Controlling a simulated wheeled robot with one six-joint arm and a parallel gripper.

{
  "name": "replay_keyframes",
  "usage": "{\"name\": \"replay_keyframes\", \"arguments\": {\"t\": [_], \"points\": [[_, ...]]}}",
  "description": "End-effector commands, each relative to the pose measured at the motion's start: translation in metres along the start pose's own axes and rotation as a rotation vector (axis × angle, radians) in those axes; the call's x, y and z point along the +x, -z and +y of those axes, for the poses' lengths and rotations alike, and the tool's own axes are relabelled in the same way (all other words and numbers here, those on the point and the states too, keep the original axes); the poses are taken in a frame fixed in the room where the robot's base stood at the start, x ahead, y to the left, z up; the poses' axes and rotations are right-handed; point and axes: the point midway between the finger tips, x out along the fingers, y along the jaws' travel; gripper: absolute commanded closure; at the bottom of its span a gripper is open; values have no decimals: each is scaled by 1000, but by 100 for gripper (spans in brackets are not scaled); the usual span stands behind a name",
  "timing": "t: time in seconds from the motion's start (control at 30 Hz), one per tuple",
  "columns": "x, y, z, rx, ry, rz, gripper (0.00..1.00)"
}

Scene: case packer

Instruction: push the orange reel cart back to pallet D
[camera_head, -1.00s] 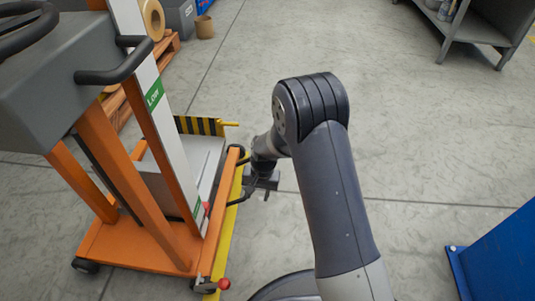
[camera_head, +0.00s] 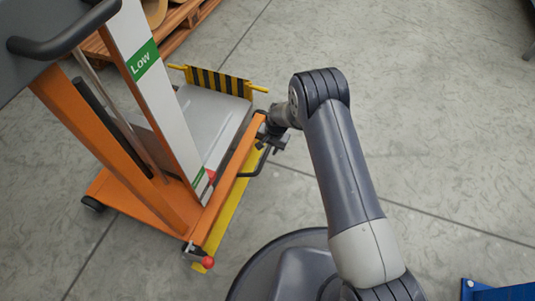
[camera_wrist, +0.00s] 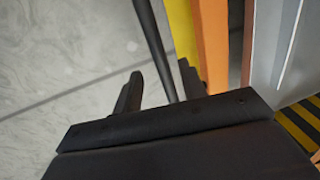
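The orange reel cart (camera_head: 172,212) stands on the floor at left in the head view, with a grey deck, a white mast marked "Low" and a striped yellow-black plate. It also shows at the right of the wrist view (camera_wrist: 212,45). A black bar handle (camera_head: 257,168) sticks out from its near side. My gripper (camera_wrist: 160,85) is at this handle; its fingers are apart and the bar (camera_wrist: 152,40) passes between them, nearer the right finger. Whether it touches cannot be told. A wooden pallet (camera_head: 180,22) shows at the top left; no letter is readable on it.
A blue object (camera_head: 500,292) is at the bottom right corner. Open concrete floor lies at the right and beyond my arm.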

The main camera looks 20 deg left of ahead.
Motion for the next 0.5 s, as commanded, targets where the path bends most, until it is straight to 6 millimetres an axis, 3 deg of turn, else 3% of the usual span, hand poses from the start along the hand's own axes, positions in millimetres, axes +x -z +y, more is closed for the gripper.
{"name": "replay_keyframes", "arguments": {"t": [0.03,0.2,0.5], "points": [[14,0,1,0,0,-1,60],[34,0,1,0,0,0,60],[40,0,0,0,0,0,60]]}}
